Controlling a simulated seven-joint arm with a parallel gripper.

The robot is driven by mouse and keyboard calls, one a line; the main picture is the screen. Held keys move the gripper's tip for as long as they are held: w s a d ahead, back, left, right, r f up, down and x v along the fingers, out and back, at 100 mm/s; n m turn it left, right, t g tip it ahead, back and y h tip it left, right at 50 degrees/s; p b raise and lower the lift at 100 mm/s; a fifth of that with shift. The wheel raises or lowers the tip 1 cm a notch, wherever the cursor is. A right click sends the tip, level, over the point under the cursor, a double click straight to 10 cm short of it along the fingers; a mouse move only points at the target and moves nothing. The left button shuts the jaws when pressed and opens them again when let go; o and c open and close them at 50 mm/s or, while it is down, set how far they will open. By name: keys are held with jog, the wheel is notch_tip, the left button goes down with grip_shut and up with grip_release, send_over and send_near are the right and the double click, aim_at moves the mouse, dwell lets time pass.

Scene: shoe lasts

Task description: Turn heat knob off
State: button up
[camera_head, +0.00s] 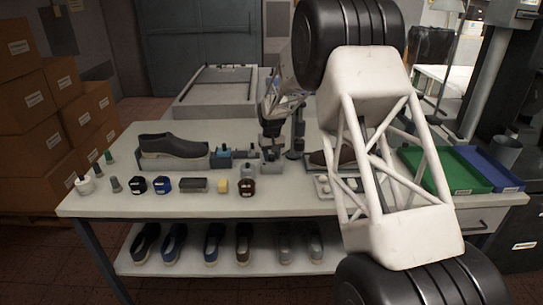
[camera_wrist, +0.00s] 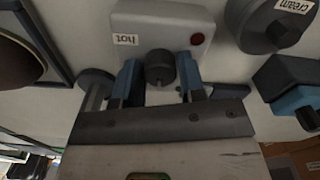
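The heat knob (camera_wrist: 159,68) is a black round knob on a pale grey box (camera_wrist: 133,18) with a "hot" label (camera_wrist: 125,40) and a round red light (camera_wrist: 197,39), in the wrist view. My gripper (camera_wrist: 158,72) is open, with one blue-and-dark finger on each side of the knob. Narrow gaps show between the fingers and the knob, so it seems not gripped. In the head view my gripper (camera_head: 269,150) points down over the table's middle; the knob cannot be made out there.
A dark jar labelled "cream" (camera_wrist: 276,24) and a blue-and-black item (camera_wrist: 296,92) lie close on the right in the wrist view. The table (camera_head: 120,208) holds a dark shoe (camera_head: 172,146), several small jars, a green tray (camera_head: 447,172) and a blue tray (camera_head: 492,170).

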aim_at(272, 156)
jog(key=o, duration=0.3)
jog(key=shift+r, duration=0.15)
jog(key=shift+r, duration=3.75)
jog(key=shift+r, duration=0.1)
